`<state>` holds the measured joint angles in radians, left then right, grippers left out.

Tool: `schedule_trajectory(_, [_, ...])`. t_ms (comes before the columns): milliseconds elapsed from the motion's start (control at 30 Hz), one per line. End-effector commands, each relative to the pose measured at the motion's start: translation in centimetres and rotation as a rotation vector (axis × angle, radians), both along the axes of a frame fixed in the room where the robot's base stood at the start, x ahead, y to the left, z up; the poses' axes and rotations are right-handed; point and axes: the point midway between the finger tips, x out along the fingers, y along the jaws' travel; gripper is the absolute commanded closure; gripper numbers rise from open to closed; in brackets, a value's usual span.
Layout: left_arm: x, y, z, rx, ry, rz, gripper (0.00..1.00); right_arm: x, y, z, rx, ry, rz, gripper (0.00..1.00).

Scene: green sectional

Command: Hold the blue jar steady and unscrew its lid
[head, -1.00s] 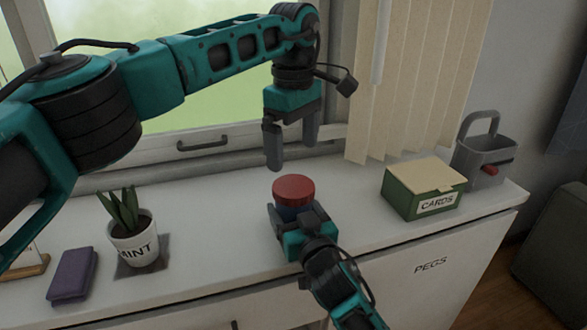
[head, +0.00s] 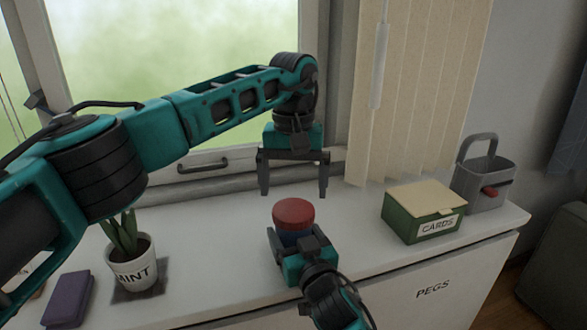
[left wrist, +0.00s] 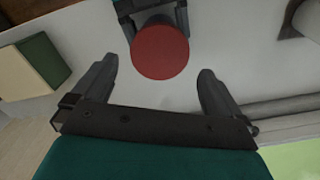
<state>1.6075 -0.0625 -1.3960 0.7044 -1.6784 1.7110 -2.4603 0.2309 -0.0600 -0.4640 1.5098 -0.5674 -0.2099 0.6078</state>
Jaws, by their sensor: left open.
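The blue jar (head: 292,238) stands upright on the white cabinet top, with its red lid (head: 293,213) on it. The lid also shows in the left wrist view (left wrist: 160,49), between and beyond the fingertips. My left gripper (head: 293,194) is open and empty, pointing down above and slightly behind the lid, apart from it. My right gripper (head: 296,241) comes from the front, low down, with its fingers on either side of the jar body. It appears shut on the jar, though the contact is partly hidden.
A green card box (head: 408,220) and a grey caddy (head: 484,186) stand to the right. A potted plant marked MINT (head: 132,272) and a purple case (head: 68,300) are to the left. The window frame and blinds are behind. The cabinet top (head: 215,255) is clear around the jar.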

Motion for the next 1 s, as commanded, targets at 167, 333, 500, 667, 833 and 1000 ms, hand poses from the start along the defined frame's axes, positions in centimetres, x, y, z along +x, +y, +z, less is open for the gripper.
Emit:
schedule_trajectory(167, [0.0,0.0,-2.9,0.000,0.003,0.002,0.00,0.0,0.0,0.0,0.000,0.000,0.000,1.00])
schedule_trajectory(333, [0.0,0.0,-4.5,0.001,0.001,0.003,0.00,0.0,0.0,0.0,0.000,0.000,0.000,1.00])
schedule_trajectory(500, [0.0,0.0,-5.0,0.000,-0.001,0.003,0.00,0.0,0.0,0.0,0.000,0.001,0.000,1.00])
schedule_trajectory(667, [0.0,0.0,-5.0,0.000,-0.001,0.003,0.00,0.0,0.0,0.0,0.000,0.001,0.000,1.00])
schedule_trajectory(833, [0.0,0.0,-5.0,0.000,-0.001,0.003,0.13,0.0,0.0,0.0,0.000,0.001,0.000,1.00])
schedule_trajectory(1000, [0.0,0.0,-5.0,0.000,-0.001,0.003,0.30,0.0,0.0,0.0,0.000,0.001,0.000,1.00])
